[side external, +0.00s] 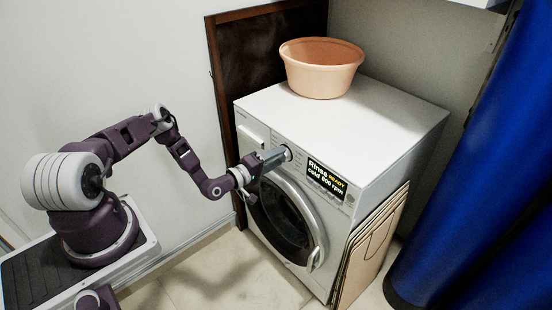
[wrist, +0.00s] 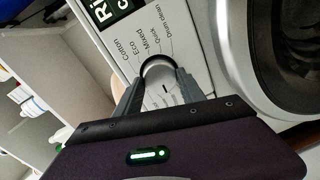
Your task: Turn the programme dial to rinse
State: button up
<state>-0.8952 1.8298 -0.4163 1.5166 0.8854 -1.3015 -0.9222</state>
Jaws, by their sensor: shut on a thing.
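The white washing machine (side external: 345,118) stands against the wall with its round door (side external: 285,215) closed. The programme dial (wrist: 158,62) is on its front panel, with printed names around it, including Cotton, Eco, Mixed, Quick and Drum clean. My gripper (side external: 281,155) reaches the panel from the left. In the wrist view its two fingers (wrist: 157,80) are shut on the dial, one on each side. The dial's pointer is not clear to me. The dark display (side external: 326,179) reads "Rinse", "READY", "cold 800 rpm". In the wrist view only its edge shows (wrist: 108,12).
A peach basin (side external: 321,68) stands on top of the machine. Flattened cardboard (side external: 370,243) leans on its right side, and a blue curtain (side external: 480,170) hangs farther right. A dark framed board (side external: 262,55) stands behind. Floor in front is clear.

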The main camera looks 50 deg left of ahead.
dwell(0.3)
jog(key=o, duration=1.4)
jog(key=shift+c, duration=0.2)
